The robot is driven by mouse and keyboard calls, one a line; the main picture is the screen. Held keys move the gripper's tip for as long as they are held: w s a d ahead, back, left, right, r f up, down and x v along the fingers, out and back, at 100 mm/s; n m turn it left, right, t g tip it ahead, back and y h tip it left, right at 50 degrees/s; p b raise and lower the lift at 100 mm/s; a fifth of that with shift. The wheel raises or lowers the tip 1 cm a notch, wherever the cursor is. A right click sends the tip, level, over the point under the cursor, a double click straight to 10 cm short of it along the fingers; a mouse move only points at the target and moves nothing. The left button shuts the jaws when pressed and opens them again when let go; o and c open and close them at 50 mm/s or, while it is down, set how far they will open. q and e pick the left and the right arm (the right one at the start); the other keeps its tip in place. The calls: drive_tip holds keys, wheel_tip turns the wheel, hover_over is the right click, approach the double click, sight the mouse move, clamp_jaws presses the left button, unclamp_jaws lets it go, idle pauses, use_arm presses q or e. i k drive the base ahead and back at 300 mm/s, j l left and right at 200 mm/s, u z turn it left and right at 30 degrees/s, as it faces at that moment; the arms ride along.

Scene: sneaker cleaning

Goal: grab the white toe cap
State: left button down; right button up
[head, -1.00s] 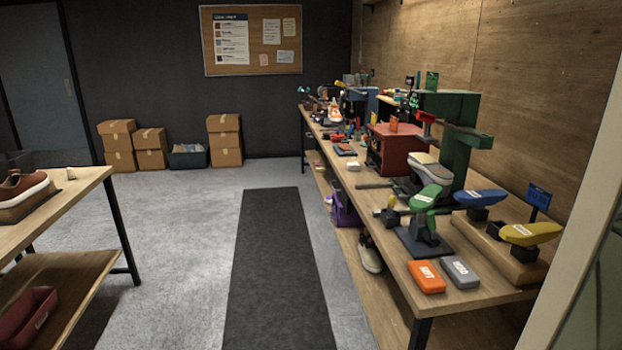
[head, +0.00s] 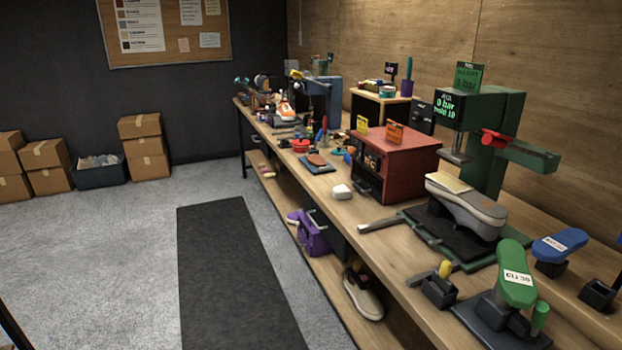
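A small white rounded piece (head: 341,191), which looks like the white toe cap, lies near the front edge of the long wooden bench (head: 385,233). It sits in front of the red cabinet (head: 405,160), with bare wood around it. It is small in the picture, so its exact shape is hard to tell. Neither of my grippers is in the head view.
A green press (head: 490,125) holds a grey-and-white shoe (head: 465,205) to the right. A metal bar (head: 385,226) lies before it. A green foot form (head: 516,272) stands nearer. Floor around the dark mat (head: 235,280) is clear.

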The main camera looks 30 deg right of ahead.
sight(341, 192)
drive_tip(key=i+z, duration=0.15)
drive_tip(key=i, duration=0.45)
drive_tip(key=i+j+z, duration=0.1)
drive_tip(key=i, duration=0.55)
drive_tip(key=i+j+z, duration=0.15)
drive_tip(key=i, duration=0.45)
drive_tip(key=i+j+z, duration=0.25)
drive_tip(key=i+z, duration=0.25)
drive_tip(key=i+j+z, duration=0.3)
drive_tip(key=z, duration=0.2)
drive_tip(key=i+j+z, duration=0.25)
drive_tip(key=j+z, duration=0.25)
drive_tip(key=i+j+z, duration=0.15)
drive_tip(key=j+z, duration=0.35)
drive_tip(key=j, duration=0.2)
